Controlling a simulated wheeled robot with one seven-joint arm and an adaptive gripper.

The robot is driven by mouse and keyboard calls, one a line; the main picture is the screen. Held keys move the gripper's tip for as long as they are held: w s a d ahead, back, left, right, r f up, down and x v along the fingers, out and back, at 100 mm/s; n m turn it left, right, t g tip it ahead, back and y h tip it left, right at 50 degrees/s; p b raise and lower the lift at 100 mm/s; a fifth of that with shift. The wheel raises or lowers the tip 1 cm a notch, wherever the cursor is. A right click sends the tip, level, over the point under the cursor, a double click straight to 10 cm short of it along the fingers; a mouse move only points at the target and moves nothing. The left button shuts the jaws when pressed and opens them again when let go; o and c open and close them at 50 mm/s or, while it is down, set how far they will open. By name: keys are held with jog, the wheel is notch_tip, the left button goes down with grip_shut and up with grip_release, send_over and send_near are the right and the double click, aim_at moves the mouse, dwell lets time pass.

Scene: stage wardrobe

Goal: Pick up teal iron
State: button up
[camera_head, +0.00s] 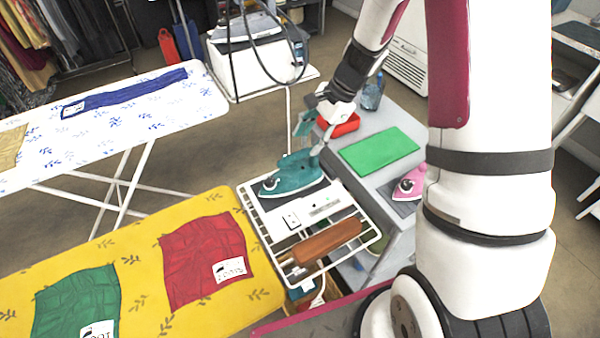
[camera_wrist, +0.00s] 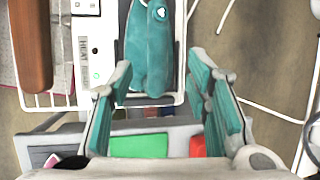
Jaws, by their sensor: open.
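The teal iron (camera_head: 290,174) rests on a dark plate on the white wire rack, its tip pointing left in the head view. In the wrist view the iron (camera_wrist: 150,52) lies at top centre, its near end between the two fingertips in the picture. My gripper (camera_head: 309,142) is at the iron's upper right end in the head view. In the wrist view my gripper (camera_wrist: 160,64) is open, with teal pads apart on either side of the iron. It holds nothing. I cannot tell whether a finger touches the iron.
The rack (camera_head: 371,239) also holds a brown wooden block (camera_head: 327,242) and a control panel (camera_head: 318,208). On the grey table are a green mat (camera_head: 379,150), a red item (camera_head: 343,126), a pink iron (camera_head: 409,183) and a bottle (camera_head: 372,92). A yellow ironing board (camera_head: 140,285) stands left.

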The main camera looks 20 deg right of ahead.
aim_at(305, 150)
jog(key=shift+d+p+x, duration=0.15)
jog(key=shift+p+x, duration=0.05)
jog(key=shift+x, duration=1.3)
jog(key=shift+d+p+x, duration=0.15)
jog(key=shift+p+x, duration=0.05)
jog(key=shift+x, duration=1.35)
jog(key=shift+f, duration=0.1)
grip_shut()
